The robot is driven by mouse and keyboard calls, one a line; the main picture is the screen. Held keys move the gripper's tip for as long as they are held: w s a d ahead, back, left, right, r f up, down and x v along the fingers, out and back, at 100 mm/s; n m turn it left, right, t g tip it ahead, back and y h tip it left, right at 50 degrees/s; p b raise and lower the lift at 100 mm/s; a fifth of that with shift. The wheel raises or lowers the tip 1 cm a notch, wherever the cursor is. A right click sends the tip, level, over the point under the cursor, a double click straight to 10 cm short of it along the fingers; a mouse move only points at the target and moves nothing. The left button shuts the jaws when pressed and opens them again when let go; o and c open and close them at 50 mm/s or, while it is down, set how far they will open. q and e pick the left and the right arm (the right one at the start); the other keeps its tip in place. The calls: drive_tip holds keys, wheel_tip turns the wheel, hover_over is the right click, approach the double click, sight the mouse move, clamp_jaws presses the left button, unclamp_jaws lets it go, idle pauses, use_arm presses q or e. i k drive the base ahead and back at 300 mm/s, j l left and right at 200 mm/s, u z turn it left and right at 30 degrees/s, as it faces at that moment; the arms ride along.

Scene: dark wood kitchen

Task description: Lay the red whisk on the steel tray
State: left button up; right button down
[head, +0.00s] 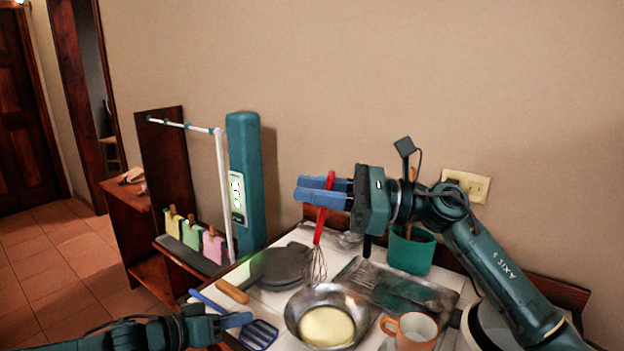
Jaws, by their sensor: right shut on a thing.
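The red whisk has a red handle (319,227) and a wire head (316,266) that hangs down. My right gripper (324,190) has blue fingers shut on the upper handle and holds the whisk nearly upright, slightly tilted, above the table. The steel tray (363,274) lies on the table to the right of the wire head, behind the pan; something like a utensil seems to lie on its right part. My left gripper (240,320) is low at the left front, near the blue spatula; its finger gap cannot be made out.
A steel pan with yellow contents (297,310) stands in front of the tray. An orange mug (414,331) is at front right, a green pot (412,254) behind the tray. A blue slotted spatula (259,334) and a dark wooden-handled pan (280,266) lie at left.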

sight(387, 302)
drive_tip(key=k+j, duration=0.4)
drive_tip(key=j, duration=0.25)
drive_tip(key=k+j, duration=0.2)
drive_tip(key=j, duration=0.1)
